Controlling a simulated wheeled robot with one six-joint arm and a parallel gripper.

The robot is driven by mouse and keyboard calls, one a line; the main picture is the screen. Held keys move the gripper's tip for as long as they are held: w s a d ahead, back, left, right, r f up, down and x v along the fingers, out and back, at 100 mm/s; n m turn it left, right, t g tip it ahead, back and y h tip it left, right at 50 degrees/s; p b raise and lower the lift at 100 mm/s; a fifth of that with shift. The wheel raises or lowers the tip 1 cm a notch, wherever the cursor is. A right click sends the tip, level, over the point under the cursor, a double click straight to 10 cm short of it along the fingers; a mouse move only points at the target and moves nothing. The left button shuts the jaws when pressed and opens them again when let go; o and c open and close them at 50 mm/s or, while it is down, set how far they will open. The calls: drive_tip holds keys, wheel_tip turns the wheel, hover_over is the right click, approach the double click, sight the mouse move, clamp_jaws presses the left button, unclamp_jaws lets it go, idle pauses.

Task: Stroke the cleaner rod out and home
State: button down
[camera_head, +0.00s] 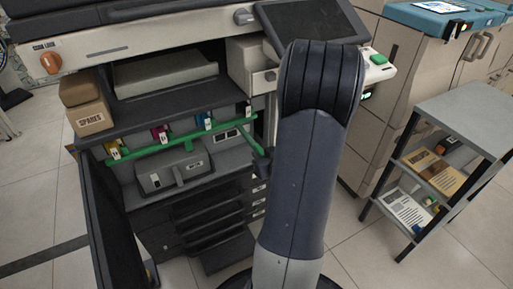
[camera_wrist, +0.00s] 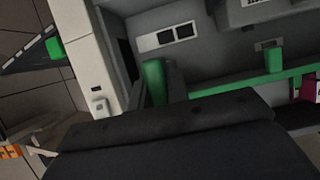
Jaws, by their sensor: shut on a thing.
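The open copier front shows a long green bar (camera_head: 185,138) below several coloured toner cartridges. A short green piece (camera_head: 248,137) slants at the bar's right end. In the wrist view, an upright green grip (camera_wrist: 153,80), which looks like the cleaner rod's end, stands at the fingers of my gripper (camera_wrist: 160,98). My gripper is shut on it. In the head view, only a dark edge of my gripper (camera_head: 262,163) shows; my arm hides the rest. How far the rod is out cannot be told.
The open dark front door (camera_head: 105,210) stands at the left. A box marked SPARES (camera_head: 90,117) sits on the copier's left side.

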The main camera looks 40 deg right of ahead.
drive_tip(key=shift+s+a, duration=0.1)
drive_tip(key=shift+s, duration=0.35)
drive_tip(key=c, duration=1.4)
unclamp_jaws()
drive_tip(key=shift+o, duration=0.2)
drive_tip(key=p+v, duration=0.3)
drive_tip(key=v, duration=0.7)
drive_tip(key=shift+s+p, duration=0.35)
drive_tip(key=shift+s, duration=0.05)
drive_tip(key=shift+a, duration=0.1)
